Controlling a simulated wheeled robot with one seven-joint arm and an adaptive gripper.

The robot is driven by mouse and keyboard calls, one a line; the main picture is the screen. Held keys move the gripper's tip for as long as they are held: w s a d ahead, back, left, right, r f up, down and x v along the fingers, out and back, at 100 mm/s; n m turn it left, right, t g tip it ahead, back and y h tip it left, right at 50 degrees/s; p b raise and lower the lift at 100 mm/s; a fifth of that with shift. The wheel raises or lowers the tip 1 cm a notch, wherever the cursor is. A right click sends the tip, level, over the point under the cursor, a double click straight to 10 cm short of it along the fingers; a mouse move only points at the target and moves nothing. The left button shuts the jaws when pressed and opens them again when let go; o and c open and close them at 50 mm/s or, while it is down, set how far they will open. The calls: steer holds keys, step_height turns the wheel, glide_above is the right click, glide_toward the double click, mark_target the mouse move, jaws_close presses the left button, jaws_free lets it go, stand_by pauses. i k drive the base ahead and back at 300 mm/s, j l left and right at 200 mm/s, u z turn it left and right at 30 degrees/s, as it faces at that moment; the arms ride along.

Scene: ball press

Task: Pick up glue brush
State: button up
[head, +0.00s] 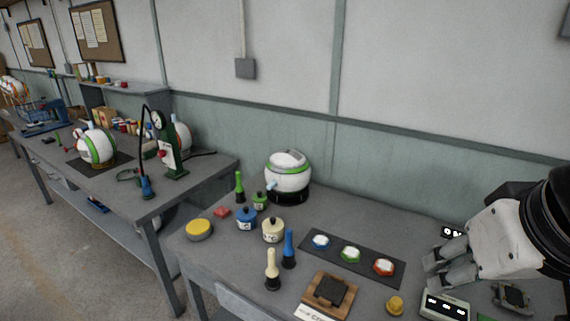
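Three upright brush-like tools stand on the near bench: a cream one (272,268) at the front, a blue one (289,247) just right of it, and a green one (239,186) farther back. Each has a dark lower end. I cannot tell from the picture which one is the glue brush. Lidded pots in blue (246,219), cream (273,231) and green (259,201) stand close by. My gripper (432,272) is at the right, over the bench's right part, well apart from all three brushes. Its fingers point left and downward, with nothing visible between them.
A dark mat (336,257) with three coloured discs lies between the brushes and my gripper. A wooden block (328,295), a yellow knob (395,305) and a small display box (445,305) sit in front. A white-green ball (288,172) stands behind; a yellow tin (199,230) is left.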

mark_target(240, 188)
steer(key=i+j+z, duration=0.25)
steer(key=j, duration=0.2)
steer(key=j+z, duration=0.2)
steer(key=j, duration=0.3)
steer(key=i+j+z, duration=0.1)
steer(key=j+z, duration=0.15)
steer(key=j, duration=0.25)
steer(key=i+j+z, duration=0.15)
steer(key=j, duration=1.9)
steer(key=j+z, duration=0.1)
steer(key=j, duration=1.95)
